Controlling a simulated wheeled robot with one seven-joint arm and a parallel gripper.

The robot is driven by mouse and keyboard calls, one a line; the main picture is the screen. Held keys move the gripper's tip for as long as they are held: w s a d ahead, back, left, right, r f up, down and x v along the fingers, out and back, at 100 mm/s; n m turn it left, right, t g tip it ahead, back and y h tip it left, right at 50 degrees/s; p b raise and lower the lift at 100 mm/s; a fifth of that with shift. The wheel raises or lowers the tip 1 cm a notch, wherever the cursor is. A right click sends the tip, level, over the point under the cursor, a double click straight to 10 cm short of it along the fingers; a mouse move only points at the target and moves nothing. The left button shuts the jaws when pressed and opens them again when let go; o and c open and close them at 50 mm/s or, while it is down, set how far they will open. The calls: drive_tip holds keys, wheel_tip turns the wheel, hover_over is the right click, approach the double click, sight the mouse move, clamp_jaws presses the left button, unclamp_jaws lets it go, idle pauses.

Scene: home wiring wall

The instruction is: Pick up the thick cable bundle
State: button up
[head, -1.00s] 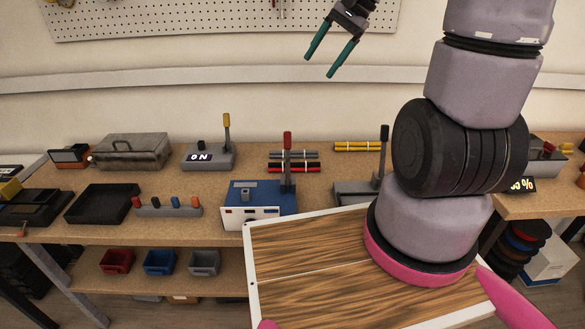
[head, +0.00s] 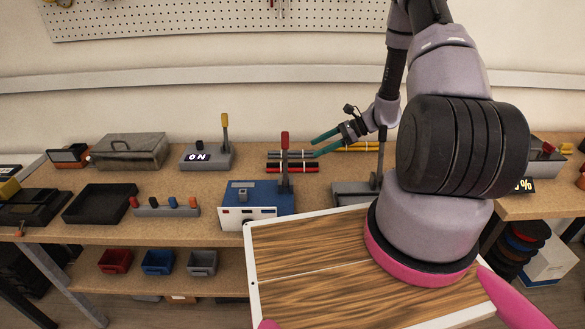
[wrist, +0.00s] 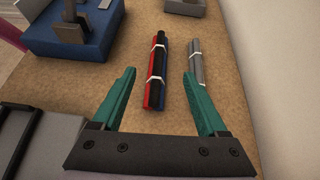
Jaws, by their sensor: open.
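The thickest cable bundle in the wrist view (wrist: 157,78) is red, black and blue with white ties. It lies on the bench and also shows in the head view (head: 290,168), behind the blue device. A thinner grey bundle (wrist: 197,62) lies beside it, against the wall side. A yellow bundle (head: 362,146) lies to the right in the head view. My gripper (head: 316,147) has green fingers, open and empty, pointing left just right of the red-black bundle. In the wrist view the bundle lies ahead, lined up between the fingertips (wrist: 159,74).
A blue device (head: 258,199) with a red-handled lever stands in front of the bundles. A grey lever base (head: 350,190) stands near my gripper, its upright lever close to the wrist. A grey switch box (head: 208,157) marked ON stands to the left. The wall is close behind.

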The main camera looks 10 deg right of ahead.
sight(293, 163)
drive_tip(key=a+f, duration=0.3)
drive_tip(key=shift+w+a+f, duration=0.35)
drive_tip(key=shift+a+f, duration=0.05)
drive_tip(key=shift+x, duration=3.1)
drive_tip(key=shift+s, duration=0.1)
drive_tip(key=c, duration=1.2)
clamp_jaws()
drive_tip(key=shift+r, duration=0.15)
